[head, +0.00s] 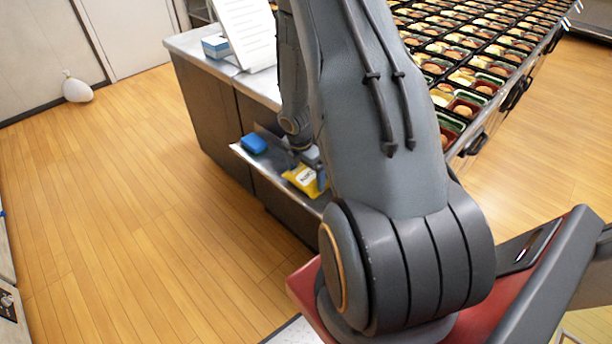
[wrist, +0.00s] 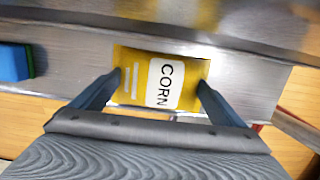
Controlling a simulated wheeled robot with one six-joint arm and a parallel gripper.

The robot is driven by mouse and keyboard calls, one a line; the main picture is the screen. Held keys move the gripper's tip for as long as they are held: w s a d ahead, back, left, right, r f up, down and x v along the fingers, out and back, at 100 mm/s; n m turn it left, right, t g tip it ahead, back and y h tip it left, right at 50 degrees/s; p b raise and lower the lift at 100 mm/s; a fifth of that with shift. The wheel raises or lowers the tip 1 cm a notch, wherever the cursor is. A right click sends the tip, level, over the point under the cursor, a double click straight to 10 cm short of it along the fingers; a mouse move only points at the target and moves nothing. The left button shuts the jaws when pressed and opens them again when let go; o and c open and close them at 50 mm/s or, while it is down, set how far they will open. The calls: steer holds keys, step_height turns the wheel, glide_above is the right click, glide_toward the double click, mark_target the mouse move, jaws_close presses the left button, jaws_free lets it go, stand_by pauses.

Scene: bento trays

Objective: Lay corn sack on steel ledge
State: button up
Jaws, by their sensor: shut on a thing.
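The yellow corn sack (wrist: 190,86) with a white CORN label is between the two fingers of my gripper (wrist: 160,92) in the wrist view. My gripper is shut on the sack, one finger at each end. The sack also shows in the head view (head: 302,180), partly hidden by my arm. The steel ledge (wrist: 75,75) lies behind and under the sack in the wrist view. In the head view the ledge (head: 240,150) juts from the dark cabinet at low height. I cannot tell whether the sack touches the ledge or hangs just above it.
A blue block (head: 254,143) sits on the ledge left of the sack; it also shows in the wrist view (wrist: 15,63). The counter (head: 190,42) above holds a blue-white box (head: 215,46). Several bento trays (head: 465,78) fill the right. The wooden floor at left is mostly clear.

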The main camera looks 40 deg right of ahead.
mark_target(302, 177)
steer(key=o, duration=1)
steer(key=shift+f, duration=0.1)
step_height(302, 177, up, 12)
steer(key=a, duration=0.2)
steer(key=s+a+r+m+y, duration=0.1)
steer(key=s+a+r+m, duration=0.5)
steer(key=a+m, duration=0.3)
steer(key=s+a+r+m, duration=0.6)
steer(key=a+r+m, duration=0.2)
steer(key=a, duration=0.5)
steer(key=shift+s+m+t+y, duration=0.3)
steer(key=shift+m+y, duration=0.1)
steer(key=shift+m, duration=0.9)
